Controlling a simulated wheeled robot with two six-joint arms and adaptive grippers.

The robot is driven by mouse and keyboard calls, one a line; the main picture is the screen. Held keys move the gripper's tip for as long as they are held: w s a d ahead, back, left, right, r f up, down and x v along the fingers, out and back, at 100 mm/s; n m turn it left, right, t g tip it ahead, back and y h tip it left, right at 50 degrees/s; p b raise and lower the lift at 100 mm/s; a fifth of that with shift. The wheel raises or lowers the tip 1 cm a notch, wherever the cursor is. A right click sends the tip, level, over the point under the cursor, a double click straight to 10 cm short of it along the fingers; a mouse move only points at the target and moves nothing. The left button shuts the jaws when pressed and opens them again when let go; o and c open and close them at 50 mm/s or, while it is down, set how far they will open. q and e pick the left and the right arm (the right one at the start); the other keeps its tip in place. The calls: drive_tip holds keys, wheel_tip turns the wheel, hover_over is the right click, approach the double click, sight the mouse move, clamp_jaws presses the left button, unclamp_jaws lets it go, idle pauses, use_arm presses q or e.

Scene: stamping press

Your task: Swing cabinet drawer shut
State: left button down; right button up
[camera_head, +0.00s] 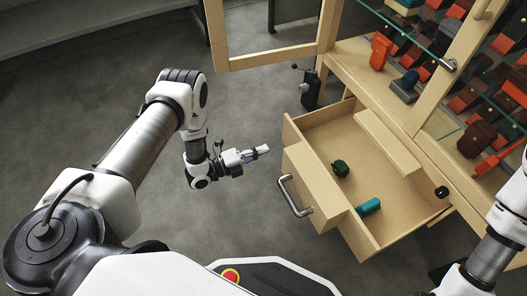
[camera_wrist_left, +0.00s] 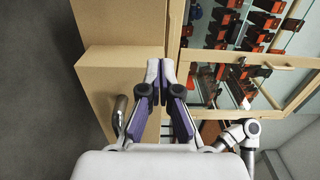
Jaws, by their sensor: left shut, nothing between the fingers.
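The wooden cabinet drawer (camera_head: 330,219) is pulled out from the cabinet (camera_head: 401,112), with a metal bar handle (camera_head: 295,196) on its front. A dark green item (camera_head: 340,168) and a teal item (camera_head: 368,207) lie inside it. My left gripper (camera_head: 262,151) is shut and empty, to the left of the drawer's front and apart from the handle in the head view. In the left wrist view its fingertips (camera_wrist_left: 158,68) are together in front of pale wood, with the handle (camera_wrist_left: 119,113) left of the fingers. My right arm shows at the right edge; its gripper is out of view.
The cabinet's glass shelves (camera_head: 455,70) above the drawer hold several red, brown and dark items. A wood-framed door (camera_head: 270,55) stands open at the top. Grey floor is clear left of the drawer. A red button (camera_head: 230,275) is on my base.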

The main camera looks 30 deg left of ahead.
sight(298, 137)
use_arm(q)
drive_tip(key=b+x, duration=0.2)
drive_tip(key=x, duration=0.3)
drive_tip(key=b+x, duration=0.3)
drive_tip(key=x, duration=0.2)
drive_tip(key=shift+f, duration=0.25)
drive_tip(key=shift+w+d+r, duration=0.1)
drive_tip(key=shift+w+d, duration=0.1)
drive_tip(key=shift+r, duration=0.15)
